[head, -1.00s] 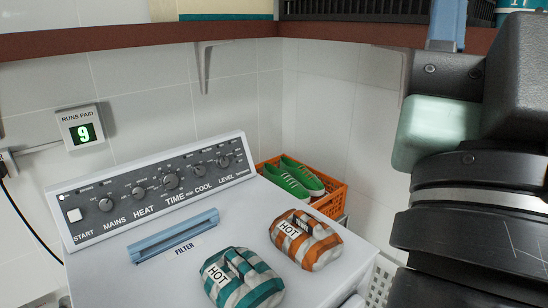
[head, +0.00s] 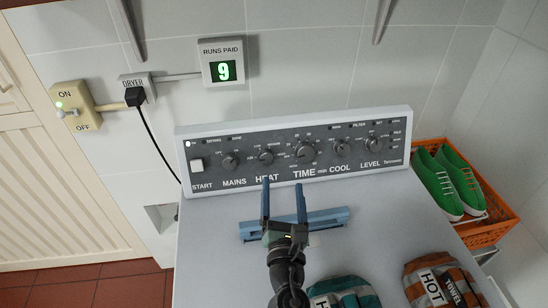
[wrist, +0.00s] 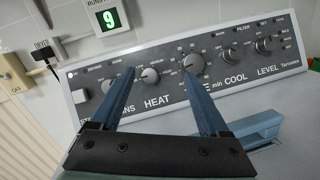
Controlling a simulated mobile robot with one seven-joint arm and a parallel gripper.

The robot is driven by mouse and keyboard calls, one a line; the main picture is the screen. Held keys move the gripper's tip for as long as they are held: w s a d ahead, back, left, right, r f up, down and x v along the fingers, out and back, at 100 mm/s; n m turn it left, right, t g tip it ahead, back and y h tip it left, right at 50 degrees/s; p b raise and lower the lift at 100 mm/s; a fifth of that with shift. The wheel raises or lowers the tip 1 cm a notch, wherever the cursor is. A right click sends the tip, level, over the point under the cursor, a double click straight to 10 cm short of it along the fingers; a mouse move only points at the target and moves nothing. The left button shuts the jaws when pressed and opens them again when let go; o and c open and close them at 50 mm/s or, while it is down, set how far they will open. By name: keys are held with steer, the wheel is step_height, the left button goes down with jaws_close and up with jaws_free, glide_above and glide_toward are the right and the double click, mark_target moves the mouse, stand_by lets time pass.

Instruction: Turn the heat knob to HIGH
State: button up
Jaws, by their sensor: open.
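The heat knob (head: 266,156) is a small dark round knob on the dryer's sloping panel, above the word HEAT, between the MAINS knob (head: 230,162) and the larger TIME knob (head: 305,152). I cannot read its pointer clearly. My gripper (head: 283,186) is open and empty, its two blue fingers pointing toward the panel from the front. In the wrist view the heat knob (wrist: 150,75) appears between the fingers of my gripper (wrist: 160,69), nearer the left one. The head view shows the fingertips below the knob row, apart from the knob.
The START button (head: 197,164) and the COOL (head: 342,147) and LEVEL (head: 374,143) knobs share the panel. A blue filter handle (head: 325,218) lies under my gripper. Two HOT-labelled towel bundles (head: 343,293) (head: 436,285) sit on the dryer top. An orange crate (head: 483,232) holds green shoes.

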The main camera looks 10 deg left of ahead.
mark_target(266, 160)
steer(key=f, duration=0.1)
steer(key=a+f+n, duration=0.1)
steer(key=a+f+n+g+y, duration=0.1)
steer(key=shift+s+a+f, duration=0.2)
steer(key=shift+s+f, duration=0.2)
steer(key=shift+w+a+f+n, duration=0.1)
steer(key=shift+a+n, duration=0.05)
steer(key=shift+n, duration=0.15)
steer(key=b+x, duration=0.4)
steer(key=x, duration=0.7)
steer(key=shift+f+b, duration=0.1)
steer(key=shift+b, duration=0.2)
steer(key=shift+w+a, duration=0.15)
steer(key=shift+w, duration=0.45)
jaws_close()
